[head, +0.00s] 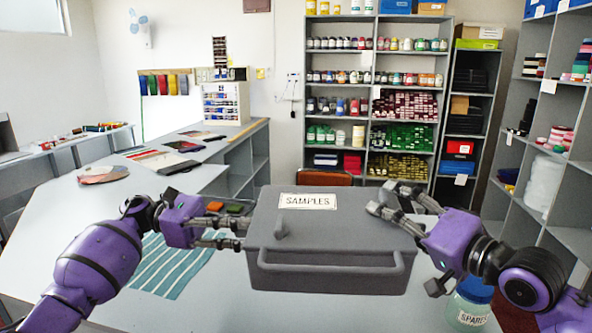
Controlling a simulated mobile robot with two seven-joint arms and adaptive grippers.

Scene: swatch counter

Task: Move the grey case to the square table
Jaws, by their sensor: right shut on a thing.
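The grey case (335,233) is a closed box with a white SAMPLES label on its lid and a bar handle on its near face. It is in the middle of the head view, between my two grippers. My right gripper (392,212) is shut on the case at its right side. My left gripper (240,232) has its fingers at the left side of the case, and their tips are partly hidden there. I cannot tell whether the case rests on the pale surface below or hangs just above it. I cannot pick out a separate square table.
A pale counter (60,215) runs left and back. A striped cloth (170,266), green and orange items (237,208) and a SPARES jar (468,303) are close to my arms. A brown chair back (325,177) shows behind the case. Shelves (448,110) line the back and right.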

